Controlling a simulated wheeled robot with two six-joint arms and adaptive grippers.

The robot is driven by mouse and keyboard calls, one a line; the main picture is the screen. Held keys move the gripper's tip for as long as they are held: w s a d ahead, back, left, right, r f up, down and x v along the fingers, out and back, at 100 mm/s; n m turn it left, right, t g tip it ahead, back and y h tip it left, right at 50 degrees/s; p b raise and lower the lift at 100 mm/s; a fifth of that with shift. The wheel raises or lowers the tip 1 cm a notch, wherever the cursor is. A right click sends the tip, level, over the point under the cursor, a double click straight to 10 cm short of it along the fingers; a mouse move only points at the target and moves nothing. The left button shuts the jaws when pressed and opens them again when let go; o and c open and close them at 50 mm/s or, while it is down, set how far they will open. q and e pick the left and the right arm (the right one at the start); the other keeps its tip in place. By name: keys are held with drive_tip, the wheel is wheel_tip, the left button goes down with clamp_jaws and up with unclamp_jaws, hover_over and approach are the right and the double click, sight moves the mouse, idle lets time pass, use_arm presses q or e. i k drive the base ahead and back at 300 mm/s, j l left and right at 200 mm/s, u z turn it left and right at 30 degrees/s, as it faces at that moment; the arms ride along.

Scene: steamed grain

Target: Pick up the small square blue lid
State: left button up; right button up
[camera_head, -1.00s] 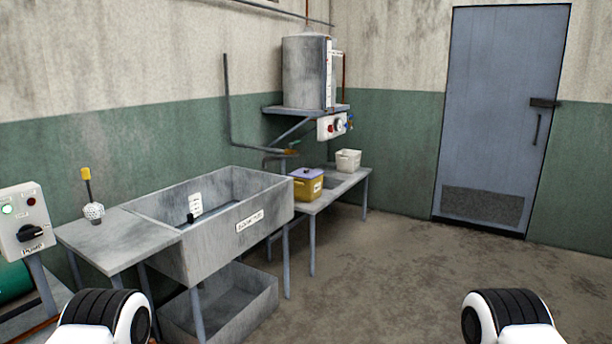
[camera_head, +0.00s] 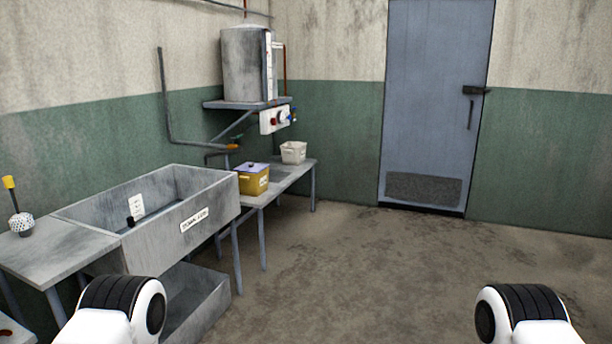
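A small square blue lid (camera_head: 251,167) with a dark knob sits on top of a yellow container (camera_head: 254,183). The container stands on a grey side table (camera_head: 285,180) to the right of the sink. Only white and black parts of my two arms show at the bottom left and bottom right. Both of my grippers are out of view. The lid is well beyond my arms.
A grey sink (camera_head: 215,205) stands left of the side table, with a shelf bin (camera_head: 205,310) below. A white container (camera_head: 293,152) stands farther back. A tank (camera_head: 247,65) is above. The floor (camera_head: 360,270) to the right is clear.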

sight(251, 167)
drive_tip(key=i, duration=2.55)
